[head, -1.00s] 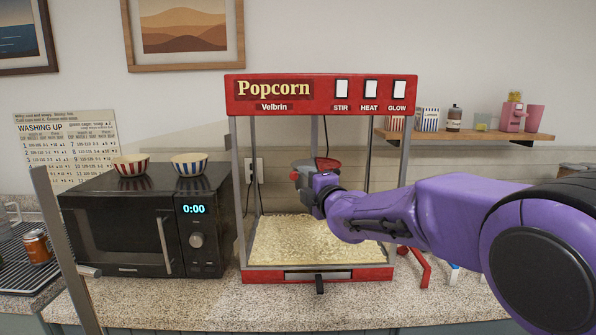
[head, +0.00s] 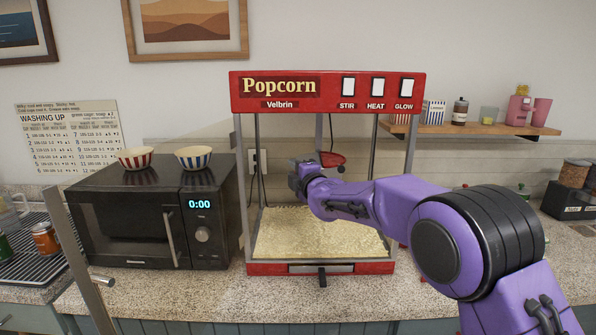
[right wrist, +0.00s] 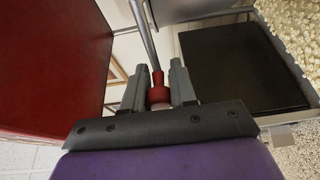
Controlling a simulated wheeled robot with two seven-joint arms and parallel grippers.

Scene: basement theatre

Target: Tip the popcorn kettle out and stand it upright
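The popcorn kettle (head: 333,159) shows as a small red body hanging inside the red popcorn machine (head: 320,268), partly hidden behind my right arm. Its mouth and exact tilt cannot be made out. My right gripper (head: 297,178) is at the machine's open front, left of the kettle and above the popcorn. In the right wrist view, the gripper's fingers (right wrist: 158,80) are closed on both sides of a red handle grip (right wrist: 158,93) on a metal rod. My left gripper is not in view.
Popcorn (head: 318,236) covers the machine's floor. A clear door with a metal frame (head: 82,262) stands swung open at front left. A black microwave (head: 125,222) with two striped bowls is to the left. A shelf (head: 480,128) hangs behind on the right.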

